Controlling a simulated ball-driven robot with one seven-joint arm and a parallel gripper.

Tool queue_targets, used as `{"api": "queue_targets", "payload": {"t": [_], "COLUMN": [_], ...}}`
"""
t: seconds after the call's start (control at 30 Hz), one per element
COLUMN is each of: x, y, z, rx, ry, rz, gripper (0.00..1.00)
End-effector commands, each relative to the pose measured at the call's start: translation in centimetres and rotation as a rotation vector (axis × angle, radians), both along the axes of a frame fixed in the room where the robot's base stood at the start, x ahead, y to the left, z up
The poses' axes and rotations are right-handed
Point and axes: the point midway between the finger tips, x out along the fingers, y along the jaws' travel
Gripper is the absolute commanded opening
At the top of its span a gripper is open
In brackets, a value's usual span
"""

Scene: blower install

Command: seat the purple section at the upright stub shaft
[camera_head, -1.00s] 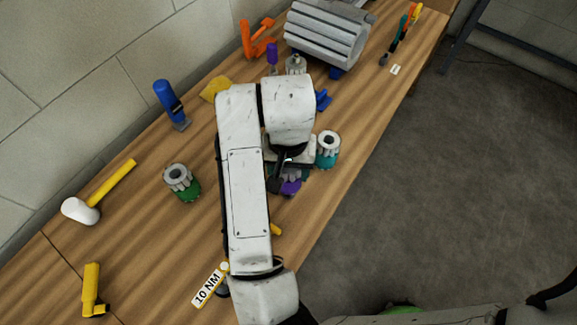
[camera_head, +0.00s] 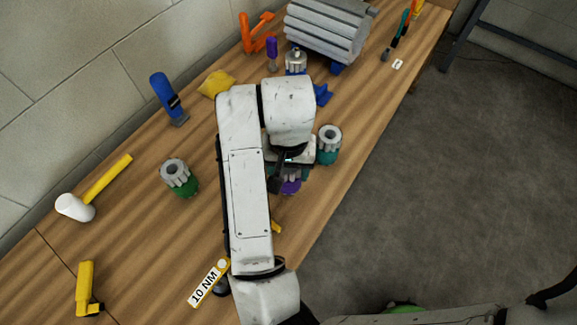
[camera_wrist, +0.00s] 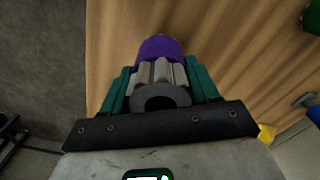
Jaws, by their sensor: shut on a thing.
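The purple section (camera_head: 291,187) has a purple body and a ribbed grey upper part with a round opening. My gripper (camera_wrist: 160,85) is shut on it, with one teal finger on each side of the grey ribs. The purple body (camera_wrist: 160,47) shows beyond the fingers in the wrist view. In the head view my arm hides much of the gripper and section. A short grey upright fitting (camera_head: 296,62), which looks like the stub shaft, stands in front of the big grey ribbed motor housing (camera_head: 327,32), well beyond my gripper.
On the wooden bench (camera_head: 130,235) stand a green section (camera_head: 179,178) left of my arm and a teal section (camera_head: 329,144) close to the right of my gripper. A purple-handled tool (camera_head: 272,54) and yellow block (camera_head: 217,84) are near the fitting. A wall borders the left.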

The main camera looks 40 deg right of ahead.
Motion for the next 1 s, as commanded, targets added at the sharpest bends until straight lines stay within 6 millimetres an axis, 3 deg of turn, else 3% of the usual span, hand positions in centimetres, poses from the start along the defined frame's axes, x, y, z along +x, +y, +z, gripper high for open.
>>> {"api": "queue_targets", "payload": {"t": [1.0], "x": [0.0], "y": [0.0], "z": [-2.4], "rx": [0.0], "ry": [0.0], "rz": [0.0], "gripper": [0.16]}}
